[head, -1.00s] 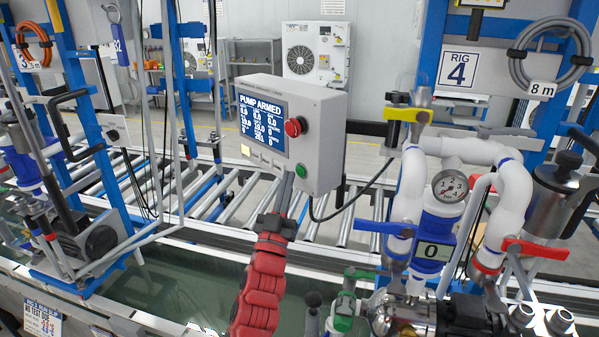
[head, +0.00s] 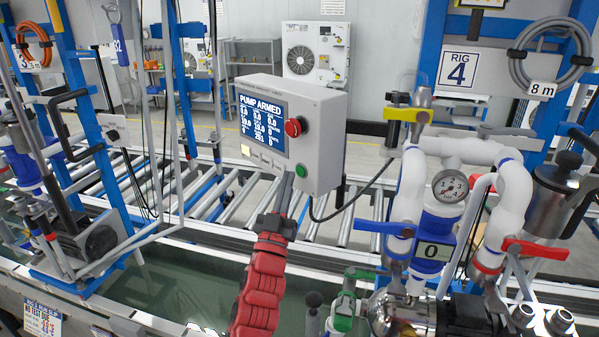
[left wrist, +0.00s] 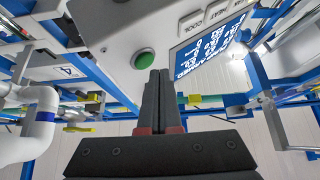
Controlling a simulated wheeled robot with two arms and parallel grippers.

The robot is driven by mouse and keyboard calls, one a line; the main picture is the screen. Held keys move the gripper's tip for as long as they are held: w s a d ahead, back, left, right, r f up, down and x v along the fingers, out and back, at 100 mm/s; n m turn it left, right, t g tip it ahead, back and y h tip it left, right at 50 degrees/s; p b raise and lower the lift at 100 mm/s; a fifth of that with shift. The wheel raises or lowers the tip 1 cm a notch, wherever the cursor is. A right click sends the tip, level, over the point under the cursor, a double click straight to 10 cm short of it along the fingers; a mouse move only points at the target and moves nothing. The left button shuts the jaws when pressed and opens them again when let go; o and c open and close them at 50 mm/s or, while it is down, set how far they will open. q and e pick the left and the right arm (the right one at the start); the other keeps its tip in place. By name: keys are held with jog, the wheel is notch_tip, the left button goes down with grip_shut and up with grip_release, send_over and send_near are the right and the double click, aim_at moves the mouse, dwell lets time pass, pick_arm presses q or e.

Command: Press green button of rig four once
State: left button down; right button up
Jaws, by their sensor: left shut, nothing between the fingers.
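A grey control box (head: 320,135) stands left of the sign reading RIG 4 (head: 459,68). Its blue screen (head: 262,124) reads PUMP ARMED. The green button (head: 301,170) is low on the box's front, below a red knob (head: 293,127). My left gripper (head: 287,180) is shut and empty, its fingertips at the box's lower edge, just left of the green button. In the left wrist view the shut fingers (left wrist: 160,75) point at the panel, and the green button (left wrist: 144,58) shows whole beside their tips. Contact cannot be told. My right gripper is out of view.
White pipes with a gauge (head: 449,186), a yellow handle (head: 408,114), a blue handle (head: 385,228) and a red handle (head: 535,248) stand right of the box. A black cable (head: 350,198) hangs from the box. A water tank (head: 180,290) lies below; rollers lie behind.

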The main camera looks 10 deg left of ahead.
pick_arm(q)
jog(key=shift+w, duration=0.1)
jog(key=shift+w+d+b, duration=0.25)
jog(key=shift+w+b, duration=0.05)
jog(key=shift+b, duration=0.1)
jog(key=shift+w+d+b, duration=0.2)
jog(key=shift+w+b, duration=0.15)
jog(key=shift+b, duration=0.05)
dwell(0.8)
jog(key=shift+s+a, duration=0.1)
jog(key=shift+s, duration=0.05)
dwell(0.3)
jog(key=shift+s+a, duration=0.35)
jog(key=shift+s, duration=0.2)
jog(key=shift+s+a+p, duration=0.1)
jog(key=shift+p, duration=0.25)
jog(key=s, duration=0.1)
jog(key=s+a+p, duration=0.1)
jog(key=s+a, duration=0.1)
jog(key=s, duration=0.1)
jog(key=shift+a, duration=0.25)
